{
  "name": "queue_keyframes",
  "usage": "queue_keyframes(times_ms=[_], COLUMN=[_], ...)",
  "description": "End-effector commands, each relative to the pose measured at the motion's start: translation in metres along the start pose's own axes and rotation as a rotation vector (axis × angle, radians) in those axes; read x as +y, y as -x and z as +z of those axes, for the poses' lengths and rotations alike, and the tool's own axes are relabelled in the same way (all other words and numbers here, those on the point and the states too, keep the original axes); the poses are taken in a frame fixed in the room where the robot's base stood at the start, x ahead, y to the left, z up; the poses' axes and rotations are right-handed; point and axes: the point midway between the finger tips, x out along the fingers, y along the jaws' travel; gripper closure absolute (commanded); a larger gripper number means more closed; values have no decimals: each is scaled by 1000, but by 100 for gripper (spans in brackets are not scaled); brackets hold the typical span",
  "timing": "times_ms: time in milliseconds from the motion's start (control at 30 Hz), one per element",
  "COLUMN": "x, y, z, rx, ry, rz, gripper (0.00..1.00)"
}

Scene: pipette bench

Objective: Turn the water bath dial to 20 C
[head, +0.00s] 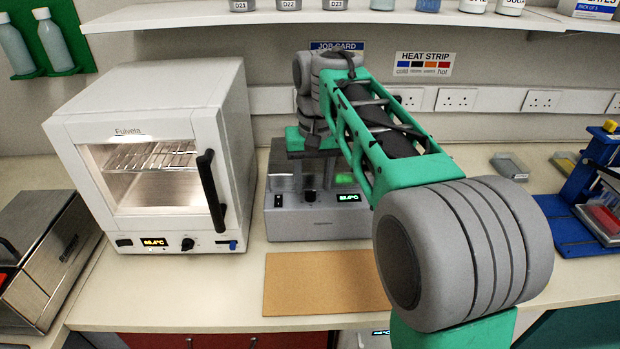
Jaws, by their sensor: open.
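A grey bench unit (318,226) in the middle of the head view looks like the water bath, though its label is too small to read. Its front has a small dark dial (309,196) and a display (348,198) with green digits, which I cannot read surely. My gripper (311,176) is open, at the end of the arm, over or just in front of the unit's top and above the dial. The fingers are small and dark against the unit, and I see nothing held. My wrist and green mount hide part of the unit's top.
A white oven (225,140) with a black door handle stands left of the unit. A steel box (50,262) is at the far left. A brown board (325,283) lies in front. A blue rack (580,200) stands right. A shelf (420,14) runs overhead.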

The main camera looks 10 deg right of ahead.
Motion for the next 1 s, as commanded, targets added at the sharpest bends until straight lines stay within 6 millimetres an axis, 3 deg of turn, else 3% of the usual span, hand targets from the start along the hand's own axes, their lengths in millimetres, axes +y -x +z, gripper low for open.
queue_keyframes(times_ms=[33,100,233,633,1000], x=[0,1,3,5,5], y=[8,14,16,-51,-59], z=[-18,-34,-46,-43,-42], rx=[-22,-45,-63,-62,-61], ry=[-10,-19,-31,-32,-32], rz=[6,14,22,23,23], gripper=[54,54,54,54,54])
